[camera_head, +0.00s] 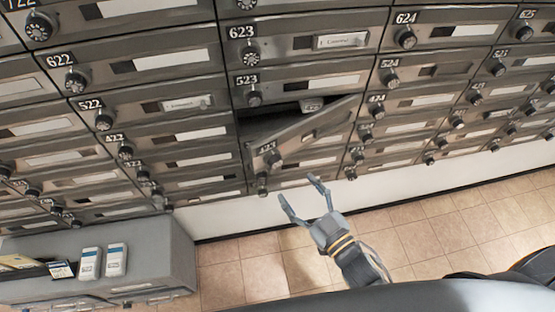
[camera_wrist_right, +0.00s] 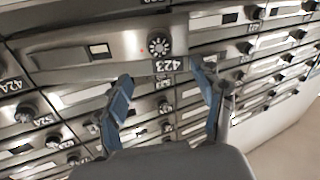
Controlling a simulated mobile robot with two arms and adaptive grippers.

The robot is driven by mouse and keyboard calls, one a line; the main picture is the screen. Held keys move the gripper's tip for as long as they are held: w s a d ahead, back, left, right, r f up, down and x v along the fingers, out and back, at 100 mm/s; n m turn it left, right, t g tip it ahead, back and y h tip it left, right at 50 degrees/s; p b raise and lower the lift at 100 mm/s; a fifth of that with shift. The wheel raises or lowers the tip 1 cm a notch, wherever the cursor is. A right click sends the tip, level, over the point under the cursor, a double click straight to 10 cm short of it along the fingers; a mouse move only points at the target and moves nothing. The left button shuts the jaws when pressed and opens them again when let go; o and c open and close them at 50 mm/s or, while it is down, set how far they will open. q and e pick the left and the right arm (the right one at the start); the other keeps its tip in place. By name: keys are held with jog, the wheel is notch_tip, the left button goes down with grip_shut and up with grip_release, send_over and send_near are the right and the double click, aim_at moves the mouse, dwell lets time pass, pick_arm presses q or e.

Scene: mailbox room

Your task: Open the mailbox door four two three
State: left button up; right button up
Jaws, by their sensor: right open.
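The mailbox door 423 (camera_head: 300,133) is a grey metal door with a round dial knob and a number plate. In the head view it stands swung partly open, slanting out from the cabinet, with a dark gap above it. My right gripper (camera_head: 302,199) is open and empty, below and in front of the door. In the right wrist view, door 423 (camera_wrist_right: 125,50) fills the upper middle, its dial (camera_wrist_right: 159,45) just beyond the open fingers (camera_wrist_right: 165,88). No contact with the door is visible. My left gripper is not in view.
Rows of other closed mailbox doors surround it, such as 523 (camera_head: 300,84) above and 522 (camera_head: 155,107) to the left. A grey counter (camera_head: 155,260) with small boxes stands at lower left. The tiled floor (camera_head: 240,268) in front is clear.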

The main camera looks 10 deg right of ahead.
aim_at(278, 164)
jog(key=p+x, duration=0.2)
jog(key=x, duration=0.8)
jog(key=shift+s, duration=0.1)
jog(key=shift+c, duration=0.2)
jog(key=shift+d, duration=0.1)
grip_shut()
